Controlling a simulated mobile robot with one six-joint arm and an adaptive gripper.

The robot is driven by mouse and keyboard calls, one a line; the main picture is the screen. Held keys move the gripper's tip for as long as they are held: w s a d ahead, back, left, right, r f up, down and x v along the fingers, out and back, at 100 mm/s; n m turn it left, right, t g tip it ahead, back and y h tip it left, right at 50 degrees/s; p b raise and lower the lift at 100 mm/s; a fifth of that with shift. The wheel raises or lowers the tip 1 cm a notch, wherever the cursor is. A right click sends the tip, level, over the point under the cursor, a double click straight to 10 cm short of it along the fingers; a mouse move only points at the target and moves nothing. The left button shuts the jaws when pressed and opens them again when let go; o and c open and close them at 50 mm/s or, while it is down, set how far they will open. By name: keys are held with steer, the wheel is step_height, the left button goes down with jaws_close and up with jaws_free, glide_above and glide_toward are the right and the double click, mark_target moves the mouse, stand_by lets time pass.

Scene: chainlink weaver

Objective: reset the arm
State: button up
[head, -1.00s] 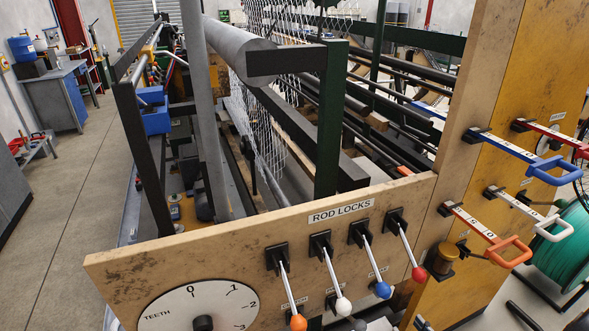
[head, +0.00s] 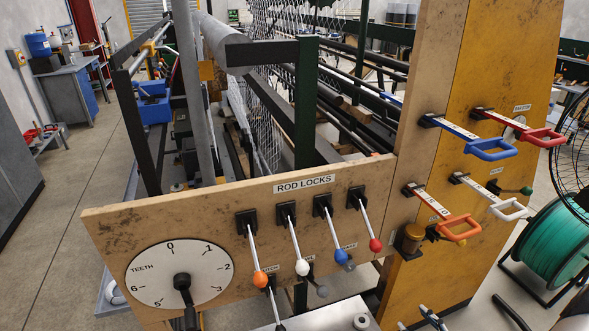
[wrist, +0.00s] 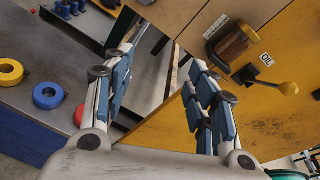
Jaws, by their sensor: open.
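My gripper (wrist: 163,50) shows in the wrist view with its two blue-padded fingers wide apart. Nothing is held between them. Beyond the fingers are a tan panel edge and a yellow panel (wrist: 265,100).
The ROD LOCKS panel (head: 120,220) carries a teeth dial (head: 150,285) and several ball-ended levers. Coloured pull handles (head: 490,148) jut from the yellow post at right. A green wire spool (head: 545,245) stands beyond. Floor (head: 75,200) at left is clear.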

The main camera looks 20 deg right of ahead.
steer(key=w+d+r+n+g+h, duration=0.35)
steer(key=w+r+n+g, duration=0.25)
steer(key=w+r+n, duration=0.4)
steer(key=a+r+n+g+h, duration=0.1)
steer(key=a+r+n, duration=0.25)
steer(key=r, duration=0.35)
steer(key=a+r+n+g+h, duration=0.1)
steer(key=a+r+n, duration=0.25)
steer(key=r, duration=0.25)
steer(key=s+a+r+n+g, duration=0.2)
steer(key=s+a+r+n, duration=0.5)
steer(key=a, duration=0.6)
steer(key=s+a+r+n+g+y, duration=0.1)
steer(key=s+a+n+y, duration=0.3)
steer(key=s+a, duration=0.9)
steer(key=shift+s+r+n, duration=0.55)
steer(key=shift+s+n, duration=0.15)
steer(key=shift+n, duration=0.4)
